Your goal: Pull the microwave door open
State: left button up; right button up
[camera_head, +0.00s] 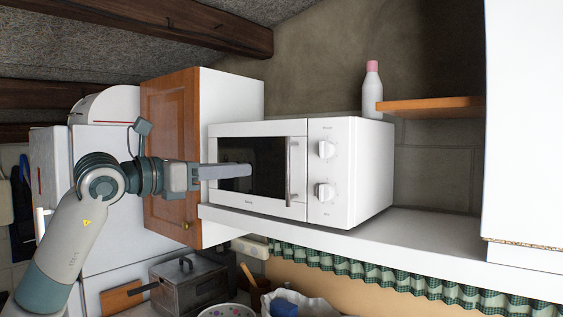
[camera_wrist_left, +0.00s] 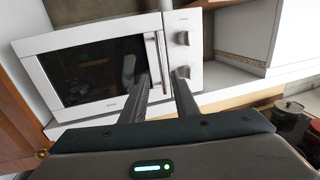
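The white microwave (camera_head: 350,170) stands on a white shelf with its dark-windowed door shut. Its upright silver handle (camera_head: 290,172) is at the right edge of the door, beside two white knobs. In the left wrist view the microwave (camera_wrist_left: 45,85) and handle (camera_wrist_left: 155,58) also show. My left gripper (camera_head: 248,170) is in front of the door window, with its tips left of the handle in the head view. In the left wrist view its two fingers (camera_wrist_left: 161,76) are apart, and the handle appears between them. I cannot tell the remaining depth; nothing is gripped. My right gripper is not in view.
A wooden-fronted cabinet (camera_head: 170,155) stands left of the microwave. A white bottle with a pink cap (camera_head: 372,92) stands behind it, by a small wooden shelf (camera_head: 430,106). The white shelf (camera_head: 420,240) is bare to the right. A metal box (camera_head: 188,288) sits below.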

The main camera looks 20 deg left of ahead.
aim_at(282, 166)
pick_arm(q)
jog(key=p+x, duration=0.6)
jog(key=x, duration=0.7)
jog(key=shift+w+d, duration=0.25)
jog(key=shift+w, duration=0.05)
grip_shut()
